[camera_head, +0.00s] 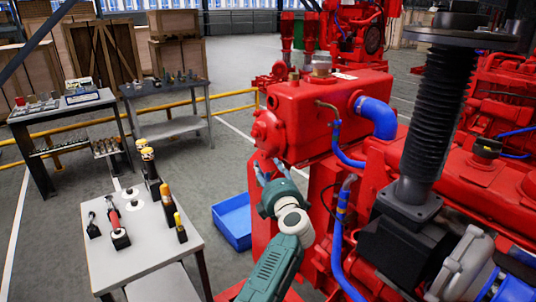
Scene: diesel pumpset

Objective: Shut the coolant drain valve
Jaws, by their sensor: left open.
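The red engine (345,90) fills the right half of the head view, with a red coolant tank at its front. A brass pipe fitting (326,106) with a thin blue hose (345,155) comes off the tank's side. Below it, a grey bent fitting (347,184) leads into another blue hose (340,225). I cannot make out for certain which part is the coolant drain valve; it may be hidden by my gripper. My left gripper (270,172) is open, pointing up just below the tank's lower left end. I cannot tell whether it touches anything. My right gripper is out of view.
A blue bin (233,221) lies on the floor left of the engine. A grey tool table (110,258) with several upright tools stands at left front. Two more tables and wooden crates (103,52) stand behind, near a yellow rail (222,93). Floor between the table and engine is partly clear.

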